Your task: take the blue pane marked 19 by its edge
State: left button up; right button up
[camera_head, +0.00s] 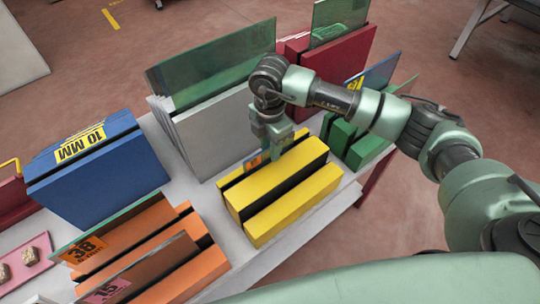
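My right gripper (277,148) points down over the yellow slotted rack (290,208), at its back slot. Its fingers are small and partly hidden, so I cannot tell whether they are open or touching anything. A small pane with an orange label (252,163) stands there, mostly hidden by the gripper and rack; its number is unreadable. A bluish pane (381,72) with a yellow label (355,82) stands in the green rack (365,145), partly behind my arm. I cannot read 19 on any pane. My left gripper is not in view.
A blue rack (97,175) marked 10 MM, a grey rack (210,135) with a tall green pane (212,66) and a red rack (345,62) stand around. Orange racks (185,270) hold panes labelled 38 and 15. A pink tray (22,265) is at left.

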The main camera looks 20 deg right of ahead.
jog(key=shift+f, duration=0.45)
grip_shut()
dwell(1.1)
